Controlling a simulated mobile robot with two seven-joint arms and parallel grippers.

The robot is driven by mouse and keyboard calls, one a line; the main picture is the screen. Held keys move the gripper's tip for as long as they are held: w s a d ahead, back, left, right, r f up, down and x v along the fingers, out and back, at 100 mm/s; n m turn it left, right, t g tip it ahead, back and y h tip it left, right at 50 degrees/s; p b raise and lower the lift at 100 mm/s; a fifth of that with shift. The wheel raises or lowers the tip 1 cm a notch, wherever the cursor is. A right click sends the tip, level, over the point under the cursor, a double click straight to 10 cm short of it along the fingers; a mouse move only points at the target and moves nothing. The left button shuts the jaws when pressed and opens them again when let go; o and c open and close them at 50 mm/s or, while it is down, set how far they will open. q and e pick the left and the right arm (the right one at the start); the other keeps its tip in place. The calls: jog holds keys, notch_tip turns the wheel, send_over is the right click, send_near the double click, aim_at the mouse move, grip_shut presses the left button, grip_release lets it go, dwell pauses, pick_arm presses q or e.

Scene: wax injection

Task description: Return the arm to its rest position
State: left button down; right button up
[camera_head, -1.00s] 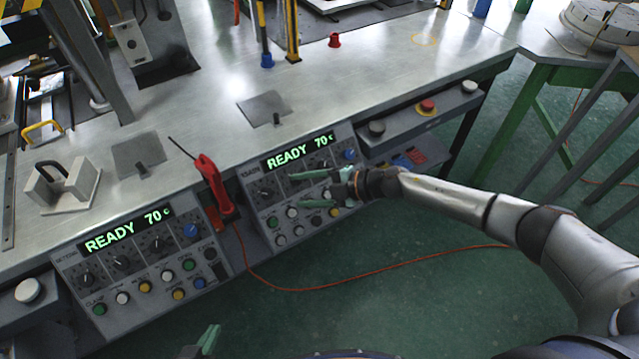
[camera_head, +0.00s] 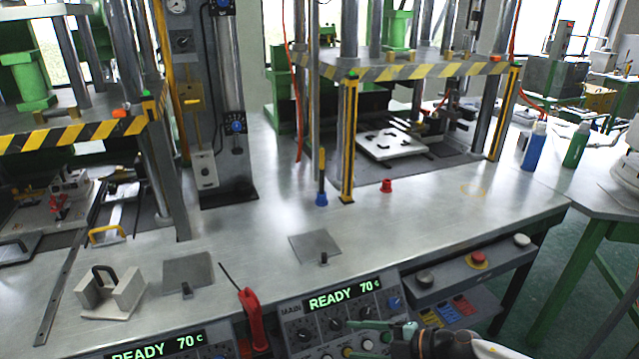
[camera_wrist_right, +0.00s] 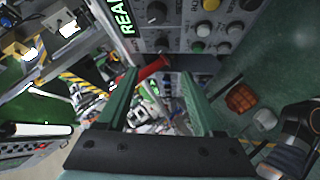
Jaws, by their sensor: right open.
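My right gripper (camera_head: 352,339) has two green fingers spread apart with nothing between them. In the head view it is at the lower right, in front of the right control panel (camera_head: 292,311), below its lit "READY 70" display (camera_head: 343,294). In the right wrist view the open fingers (camera_wrist_right: 158,76) point towards the panel's knobs, with a red handle (camera_wrist_right: 152,71) showing beyond the gap. My right arm reaches in from the bottom right and is mostly cut off by the picture's edge. My left gripper is in neither current view.
A red-handled pen tool (camera_head: 253,318) stands between the two panels. The metal bench (camera_head: 420,210) carries presses with striped guards (camera_head: 420,72), a white mold block (camera_head: 110,295) and a red cap (camera_head: 386,185). A red button (camera_head: 478,258) sits on the front right.

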jog(key=s+a+m+t, duration=0.5)
jog(key=s+a+m, duration=0.15)
jog(key=m, duration=0.25)
jog(key=s+d+f+m+g+h, duration=0.1)
jog(key=s+d+f+m+h, duration=0.3)
jog(key=s, duration=0.4)
jog(key=s+d+f+m+h, duration=0.5)
jog(key=s+d+f+m, duration=0.2)
jog(key=s+m, duration=0.1)
jog(key=shift+d+m+g, duration=0.3)
jog(key=shift+g, duration=0.1)
jog(key=shift+s, duration=0.1)
